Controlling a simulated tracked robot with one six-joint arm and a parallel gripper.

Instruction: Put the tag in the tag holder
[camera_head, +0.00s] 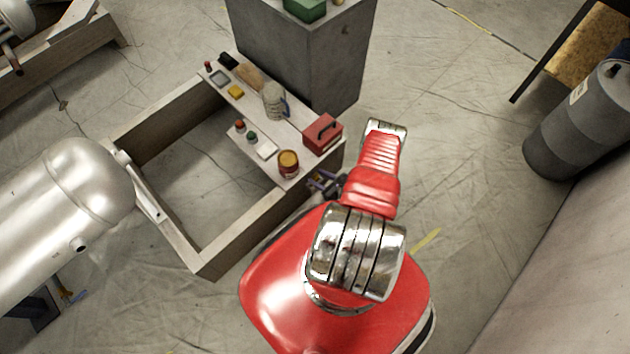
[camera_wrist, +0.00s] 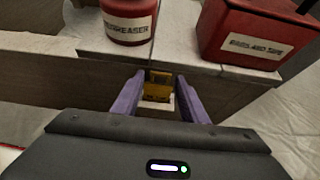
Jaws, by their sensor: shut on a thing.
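My gripper (camera_wrist: 157,100) has two purple fingers, shut on a small yellow and white piece (camera_wrist: 158,87) that looks like the tag. It is held low in front of the side of a grey bench frame. In the head view my gripper (camera_head: 325,184) is small, just off the bench's near right corner, partly hidden by my red arm. The held piece cannot be made out there. I cannot tell which item is the tag holder.
The bench frame (camera_head: 240,238) surrounds an open gap. A grey cabinet (camera_head: 300,60) stands behind; a silver tank (camera_head: 75,210) is left.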

